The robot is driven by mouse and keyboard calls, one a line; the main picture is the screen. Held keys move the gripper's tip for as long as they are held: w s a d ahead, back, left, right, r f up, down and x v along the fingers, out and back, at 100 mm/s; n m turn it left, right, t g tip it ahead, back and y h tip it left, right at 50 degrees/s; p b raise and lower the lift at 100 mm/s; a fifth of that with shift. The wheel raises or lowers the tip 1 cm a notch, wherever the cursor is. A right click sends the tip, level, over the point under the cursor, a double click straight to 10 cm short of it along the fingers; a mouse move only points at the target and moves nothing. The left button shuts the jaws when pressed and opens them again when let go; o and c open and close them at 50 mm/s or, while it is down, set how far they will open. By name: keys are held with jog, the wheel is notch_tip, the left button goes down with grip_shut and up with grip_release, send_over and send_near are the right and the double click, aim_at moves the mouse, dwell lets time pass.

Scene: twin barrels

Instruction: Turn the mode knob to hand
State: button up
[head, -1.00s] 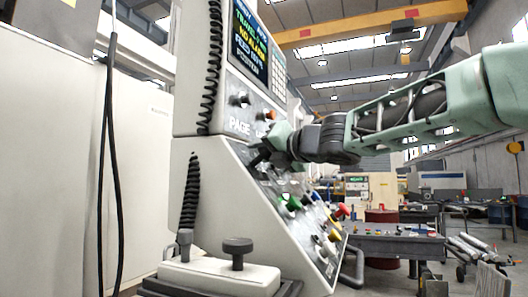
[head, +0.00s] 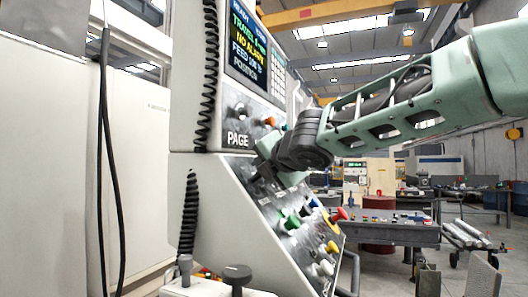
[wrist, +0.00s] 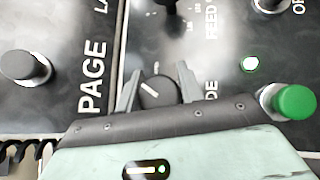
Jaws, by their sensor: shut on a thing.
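In the head view, my gripper (head: 262,165) reaches the top of the sloped control panel (head: 225,235). The knob is hidden there behind my gripper. The word for the pointer's position cannot be read.
A green button (wrist: 295,102) stands close to the right of my gripper. Another knob (wrist: 25,66) is at left beside the PAGE label. Green, blue, yellow and red controls cover the slope below. A coiled cable (head: 190,215) hangs left of the panel.

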jog(key=m+h+p, duration=0.1)
jog(key=p, duration=0.1)
jog(key=m+g+h+p, duration=0.1)
jog(key=m+p, duration=0.1)
jog(key=shift+r, duration=0.3)
jog(key=m+p, duration=0.1)
jog(key=g+h+p, duration=0.1)
jog(key=shift+d+f+m+p, duration=0.15)
jog(key=shift+f+m+p, duration=0.15)
jog(key=shift+m, duration=0.1)
jog(key=shift+f+h, duration=0.1)
jog(key=shift+h, duration=0.2)
jog(key=o, duration=1)
jog(key=shift+c, duration=0.2)
jog(key=shift+s, duration=0.1)
jog(key=b+v, duration=0.4)
jog(key=v, duration=1.3)
jog(key=shift+r, duration=0.25)
jog(key=shift+d, duration=0.1)
